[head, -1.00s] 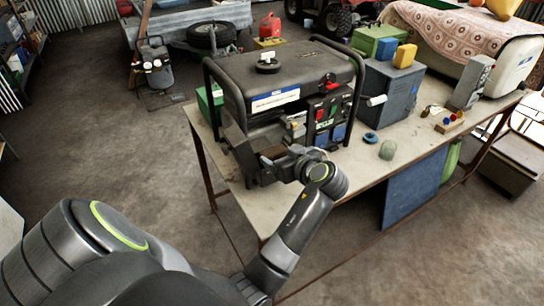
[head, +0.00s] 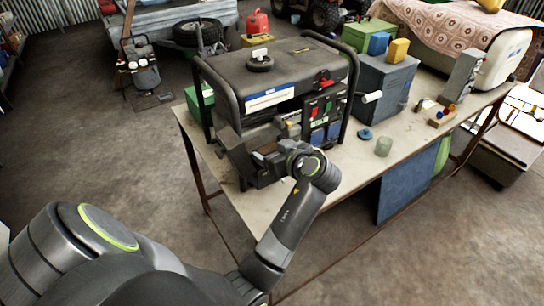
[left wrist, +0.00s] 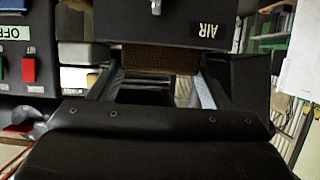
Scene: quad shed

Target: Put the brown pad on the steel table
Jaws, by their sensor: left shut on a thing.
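The brown pad (left wrist: 160,59) shows in the left wrist view as a dark brown, rough block under the black edge marked AIR. My left gripper (left wrist: 160,82) is shut on it, with one finger at each side. In the head view my left gripper (head: 264,160) is at the near lower side of the black generator (head: 270,85), beside an upright dark panel (head: 238,155); I cannot make out the pad there. The generator stands on a pale-topped table (head: 345,168) with rusty legs; I cannot tell if this is the steel table. My right gripper is not in view.
On the table are a grey-blue box (head: 385,85), a small greenish cup (head: 383,146), a blue disc (head: 365,134) and a grey upright case (head: 459,78). The table's front is mostly clear. A blue panel (head: 405,187) leans under it. Open floor lies to the left.

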